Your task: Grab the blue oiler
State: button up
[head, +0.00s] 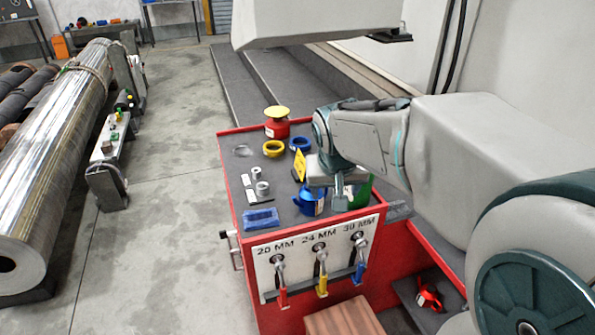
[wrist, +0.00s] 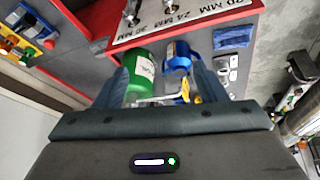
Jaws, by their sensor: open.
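The blue oiler (head: 308,201) stands on the dark top of the red tool cart, close to its front edge. My gripper (head: 337,190) is over the cart top, just right of the oiler, and partly covers it. In the wrist view the blue oiler (wrist: 178,57) shows between my two open fingers, nearer the right one. A green labelled can (wrist: 142,72) shows beside it, nearer the left finger. My gripper (wrist: 159,72) holds nothing. The green can (head: 361,190) is partly hidden by my gripper in the head view. I cannot tell whether the fingers touch either can.
Wrenches hang on the front panel (head: 300,262). A big metal cylinder (head: 50,155) lies left.

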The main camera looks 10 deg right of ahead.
jog(key=w+a+f+m+t+b, duration=0.1)
jog(key=w+f, duration=0.1)
jog(key=w, duration=0.6)
jog(key=w+a+f+b, duration=0.1)
jog(key=w+f, duration=0.2)
jog(key=w, duration=0.4)
send_over(311, 197)
jog(key=f, duration=0.7)
jog(key=shift+s, duration=0.3)
jog(key=shift+a+p+x, duration=0.2)
jog(key=shift+p+x, duration=0.35)
jog(key=shift+x, duration=2.15)
grip_shut()
